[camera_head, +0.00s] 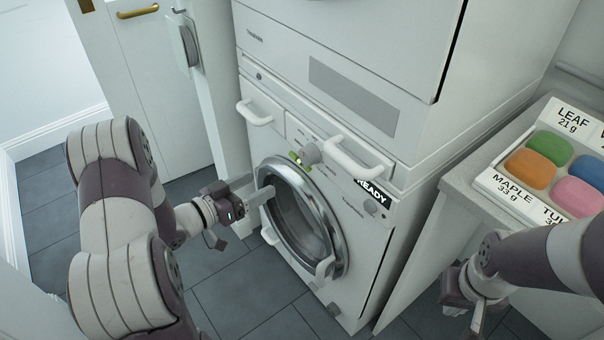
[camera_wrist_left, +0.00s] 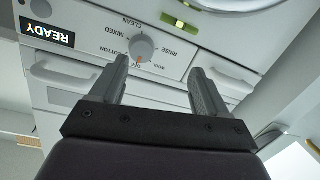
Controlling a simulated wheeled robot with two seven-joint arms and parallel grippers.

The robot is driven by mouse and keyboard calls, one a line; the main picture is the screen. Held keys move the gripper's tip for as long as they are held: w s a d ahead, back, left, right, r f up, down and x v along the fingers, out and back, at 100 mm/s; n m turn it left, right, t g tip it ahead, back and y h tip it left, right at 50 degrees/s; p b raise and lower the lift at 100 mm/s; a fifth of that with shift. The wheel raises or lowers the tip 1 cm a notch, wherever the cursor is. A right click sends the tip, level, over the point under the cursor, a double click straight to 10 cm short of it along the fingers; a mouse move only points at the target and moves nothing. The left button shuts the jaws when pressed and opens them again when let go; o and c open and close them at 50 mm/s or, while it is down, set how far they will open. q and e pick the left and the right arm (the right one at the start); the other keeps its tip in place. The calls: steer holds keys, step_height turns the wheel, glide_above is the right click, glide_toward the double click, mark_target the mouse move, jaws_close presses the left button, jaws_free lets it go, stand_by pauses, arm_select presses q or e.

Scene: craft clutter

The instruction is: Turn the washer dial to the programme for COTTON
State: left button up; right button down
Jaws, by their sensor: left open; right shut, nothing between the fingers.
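The washer (camera_head: 345,225) stands in the middle of the head view, with its round door below the panel. Its grey dial (camera_head: 311,153) is on the panel between two white handles. In the left wrist view the dial (camera_wrist_left: 143,46) appears upside down, ringed by words including CLEAN, MIXED, COTTON, WOOL and RINSE. Its orange mark points down in that picture, between COTTON and WOOL, at a small word I cannot read surely. My left gripper (camera_head: 262,193) is open and empty before the door, its fingers apart from the dial. My right gripper (camera_head: 478,312) is shut and empty at lower right.
A READY display (camera_head: 373,190) is on the washer's front. White handles (camera_head: 358,158) stick out beside the dial. A second machine (camera_head: 350,50) is stacked above. A tray (camera_head: 490,181) of coloured blocks lies on the counter at right. A door (camera_head: 150,90) stands at left.

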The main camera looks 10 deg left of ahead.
mark_target(303, 158)
arm_select(q)
steer(key=shift+m+h, duration=0.3)
steer(key=shift+h, duration=0.5)
steer(key=x, duration=0.4)
steer(key=r+b+x, duration=0.1)
steer(key=x, duration=0.3)
steer(key=d+r+b+x, duration=0.1)
steer(key=x, duration=0.3)
steer(key=shift+d+r, duration=0.15)
steer(key=shift+d, duration=0.15)
steer(key=shift+c, duration=0.2)
steer(key=c, duration=1)
